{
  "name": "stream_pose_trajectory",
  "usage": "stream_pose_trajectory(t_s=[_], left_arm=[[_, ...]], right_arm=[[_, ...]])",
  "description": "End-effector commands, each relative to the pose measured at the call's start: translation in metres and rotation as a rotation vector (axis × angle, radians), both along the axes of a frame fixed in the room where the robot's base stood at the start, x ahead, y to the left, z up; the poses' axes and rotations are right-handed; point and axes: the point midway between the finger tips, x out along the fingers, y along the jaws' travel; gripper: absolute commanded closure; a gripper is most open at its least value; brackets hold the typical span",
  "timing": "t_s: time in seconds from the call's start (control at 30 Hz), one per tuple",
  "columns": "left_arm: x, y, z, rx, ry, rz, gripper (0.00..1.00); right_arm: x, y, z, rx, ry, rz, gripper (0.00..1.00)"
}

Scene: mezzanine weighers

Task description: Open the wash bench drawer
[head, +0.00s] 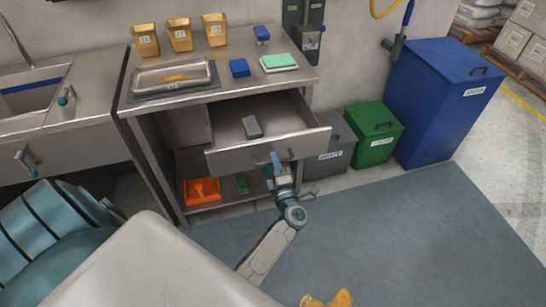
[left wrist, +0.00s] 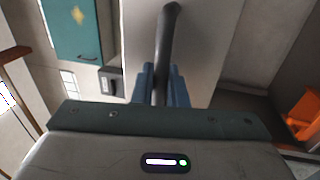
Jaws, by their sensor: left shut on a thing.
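The wash bench drawer (head: 230,163) is pulled out from under the steel bench top (head: 225,86), with its inside showing. A small grey block (head: 252,127) lies in it. My left gripper (head: 276,163) is at the middle of the drawer front. In the left wrist view, its blue fingers (left wrist: 161,88) are shut on the dark bar handle (left wrist: 168,35), one finger on each side. In the head view the gripper hides much of the handle. My right gripper is not in view.
The top holds yellow cups (head: 180,34), a metal tray (head: 170,77), a blue block (head: 239,68) and a green-topped pad (head: 278,62). An orange tray (head: 203,191) sits below. Grey (head: 336,150), green (head: 373,134) and blue (head: 440,105) bins stand right. Floor in front is mostly clear.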

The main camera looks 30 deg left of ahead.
Motion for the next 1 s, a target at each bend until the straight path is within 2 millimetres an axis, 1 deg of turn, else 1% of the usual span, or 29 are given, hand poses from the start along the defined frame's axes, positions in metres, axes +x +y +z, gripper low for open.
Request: stream_pose_trajectory(t_s=[0.1,0.23,0.5,0.53,0.6,0.63,1.0], left_arm=[[-0.005,-0.006,0.002,0.0,-0.003,0.0,1.0],[-0.007,-0.009,0.001,-0.001,-0.003,-0.001,1.0],[-0.007,-0.009,0.001,-0.001,-0.002,0.0,1.0],[-0.007,-0.009,0.001,-0.001,-0.002,0.0,0.86],[-0.007,-0.009,0.001,-0.001,-0.002,0.0,0.72],[-0.007,-0.009,0.001,-0.001,-0.002,0.0,0.7],[-0.007,-0.01,0.0,-0.001,-0.002,0.0,0.7]], right_arm=[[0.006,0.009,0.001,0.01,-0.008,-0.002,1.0],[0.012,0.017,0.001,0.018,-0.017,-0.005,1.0],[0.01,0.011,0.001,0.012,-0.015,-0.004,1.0],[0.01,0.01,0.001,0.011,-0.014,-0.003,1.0],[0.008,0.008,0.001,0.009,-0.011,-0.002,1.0],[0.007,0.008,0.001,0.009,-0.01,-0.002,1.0],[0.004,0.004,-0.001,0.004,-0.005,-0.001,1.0]])
